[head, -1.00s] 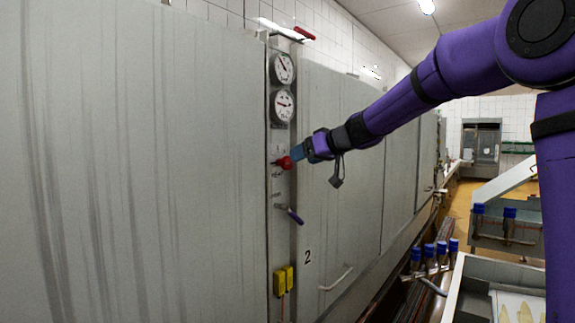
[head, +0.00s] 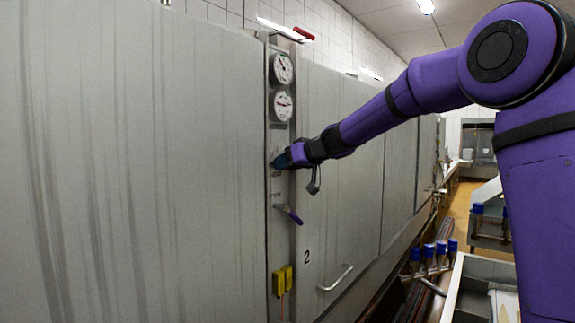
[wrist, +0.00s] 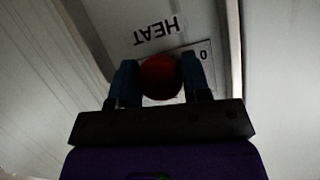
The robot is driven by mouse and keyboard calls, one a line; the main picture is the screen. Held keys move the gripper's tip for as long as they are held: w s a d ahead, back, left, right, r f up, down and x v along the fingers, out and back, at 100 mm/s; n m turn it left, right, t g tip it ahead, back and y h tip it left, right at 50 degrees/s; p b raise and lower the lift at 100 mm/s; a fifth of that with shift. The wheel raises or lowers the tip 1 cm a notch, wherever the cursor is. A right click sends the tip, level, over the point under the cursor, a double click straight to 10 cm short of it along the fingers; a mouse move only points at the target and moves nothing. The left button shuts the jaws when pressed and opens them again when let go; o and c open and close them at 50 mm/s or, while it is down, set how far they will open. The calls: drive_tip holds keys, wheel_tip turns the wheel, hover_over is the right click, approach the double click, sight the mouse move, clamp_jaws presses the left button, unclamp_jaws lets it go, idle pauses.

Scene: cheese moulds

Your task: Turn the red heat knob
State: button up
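The red heat knob (wrist: 160,77) sits on the panel under the upside-down "HEAT" lettering in the wrist view. My gripper (wrist: 160,72) has its two blue fingers on either side of the knob, and their inner faces appear to touch it. In the head view my gripper (head: 277,162) is up against the narrow control panel (head: 283,241) and hides the knob. A "0" mark (wrist: 204,55) shows beside the right finger in the wrist view.
Two dial gauges (head: 282,69) are above my gripper. A purple-handled lever (head: 290,214) sticks out below it, and yellow boxes (head: 282,281) are lower. Large grey doors (head: 150,160) flank the panel. Blue-capped items (head: 428,252) stand at lower right.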

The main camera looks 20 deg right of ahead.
drive_tip(key=shift+c, duration=0.6)
drive_tip(key=m+g+y, duration=0.1)
drive_tip(key=m+y, duration=0.1)
drive_tip(key=m, duration=0.1)
drive_tip(key=m+y, duration=0.1)
drive_tip(key=m, duration=0.1)
drive_tip(key=m+g+y, duration=0.1)
drive_tip(key=m, duration=0.2)
drive_tip(key=shift+d+y, duration=0.1)
drive_tip(key=shift+y, duration=0.3)
drive_tip(key=m+y, duration=0.2)
drive_tip(key=m, duration=0.2)
drive_tip(key=m+y, duration=0.1)
drive_tip(key=m, duration=0.2)
drive_tip(key=m+t, duration=0.1)
drive_tip(key=m, duration=0.2)
drive_tip(key=shift+f+y, duration=0.1)
drive_tip(key=shift+y, duration=0.3)
